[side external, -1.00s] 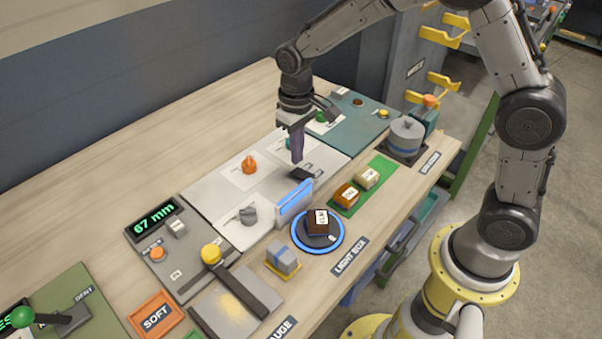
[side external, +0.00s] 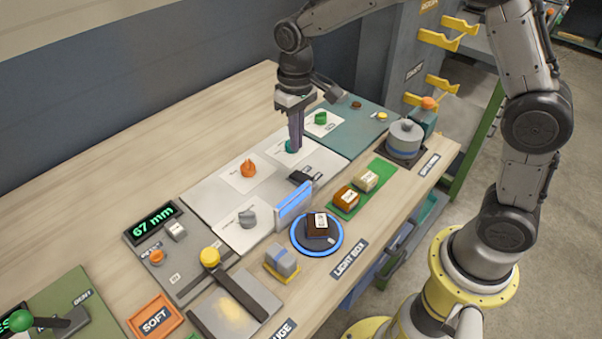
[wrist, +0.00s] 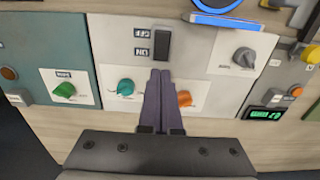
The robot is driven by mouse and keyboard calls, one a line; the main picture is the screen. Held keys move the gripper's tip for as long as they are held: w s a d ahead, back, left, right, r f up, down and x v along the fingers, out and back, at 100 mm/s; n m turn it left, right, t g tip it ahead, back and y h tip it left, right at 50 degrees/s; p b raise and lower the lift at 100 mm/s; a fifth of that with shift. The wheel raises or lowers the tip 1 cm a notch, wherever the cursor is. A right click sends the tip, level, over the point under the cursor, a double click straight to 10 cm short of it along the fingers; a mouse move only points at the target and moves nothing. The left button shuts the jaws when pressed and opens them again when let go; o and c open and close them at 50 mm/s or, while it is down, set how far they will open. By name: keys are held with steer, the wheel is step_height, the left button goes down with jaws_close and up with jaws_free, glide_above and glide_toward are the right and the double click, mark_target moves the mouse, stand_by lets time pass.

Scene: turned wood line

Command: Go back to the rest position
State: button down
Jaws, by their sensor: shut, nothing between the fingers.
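My gripper (side external: 297,146) is shut and empty, its dark fingers pointing down over the light grey control panel (side external: 205,193), close to the teal knob (side external: 290,147) in the side view. In the wrist view the closed fingertips (wrist: 160,73) lie between the teal knob (wrist: 125,87) and the orange knob (wrist: 184,98), just below a black ON/OFF switch (wrist: 162,43). I cannot tell the exact height of the tips above the panel.
A green knob (side external: 320,117) and grey knob (side external: 247,217) flank the others. A lit round light box (side external: 336,247) bears a brown block (side external: 317,226). An upright blue-edged plate (side external: 293,206) stands beside it. The wooden bench (side external: 120,165) behind the panels is clear.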

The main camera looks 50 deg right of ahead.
steer(key=s+d+r+t, duration=0.4)
steer(key=s+r, duration=0.7)
steer(key=r, duration=0.3)
steer(key=s+d+f, duration=0.1)
steer(key=s+f, duration=0.1)
steer(key=s, duration=0.4)
steer(key=s+f+t, duration=0.1)
steer(key=s+f, duration=0.1)
steer(key=s, duration=0.5)
steer(key=shift+s+d+t, duration=0.2)
steer(key=shift+d+t, duration=0.1)
steer(key=shift+d, duration=0.05)
